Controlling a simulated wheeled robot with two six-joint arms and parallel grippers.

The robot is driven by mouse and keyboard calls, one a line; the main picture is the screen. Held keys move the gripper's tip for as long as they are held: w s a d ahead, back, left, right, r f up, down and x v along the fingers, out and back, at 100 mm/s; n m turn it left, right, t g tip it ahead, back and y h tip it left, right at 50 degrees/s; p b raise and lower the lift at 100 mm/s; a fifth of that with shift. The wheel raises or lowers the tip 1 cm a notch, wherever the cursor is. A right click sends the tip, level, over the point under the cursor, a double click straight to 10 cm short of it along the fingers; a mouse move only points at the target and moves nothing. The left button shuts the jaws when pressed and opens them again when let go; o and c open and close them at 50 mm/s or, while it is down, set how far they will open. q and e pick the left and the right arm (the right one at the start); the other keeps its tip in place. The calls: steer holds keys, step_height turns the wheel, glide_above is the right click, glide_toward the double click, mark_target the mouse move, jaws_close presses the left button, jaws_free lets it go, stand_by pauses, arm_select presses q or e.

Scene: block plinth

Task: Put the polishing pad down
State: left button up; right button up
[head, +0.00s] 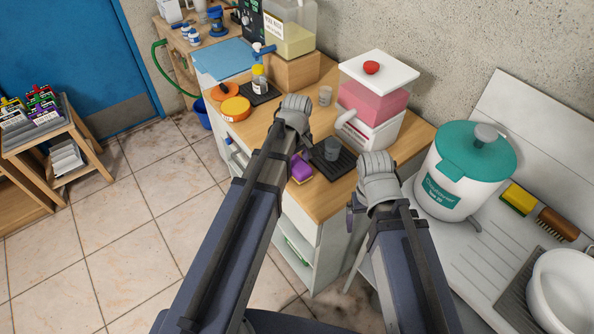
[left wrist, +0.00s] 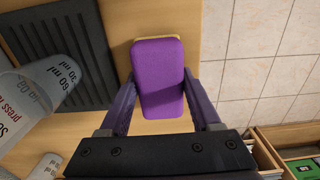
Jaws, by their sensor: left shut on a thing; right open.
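The polishing pad is a purple block with a yellowish edge below it (left wrist: 158,85). In the head view the purple pad (head: 301,170) shows just right of my left forearm, at the front edge of the wooden counter (head: 322,82). My left gripper (left wrist: 159,78) is shut on the pad, one finger along each long side. The pad is over the counter edge; whether it touches the wood I cannot tell. My right gripper (head: 351,217) is open, low in front of the counter and partly hidden by my right arm.
A pink-filled dispenser (head: 375,97) stands behind. A teal-lidded tank (head: 462,175) stands at right.

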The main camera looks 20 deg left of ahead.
mark_target(297, 163)
arm_select(q)
steer(key=shift+f, duration=0.15)
steer(key=o, duration=1.5)
steer(key=shift+c, duration=0.2)
step_height(297, 163, up, 12)
steer(key=p, duration=1.2)
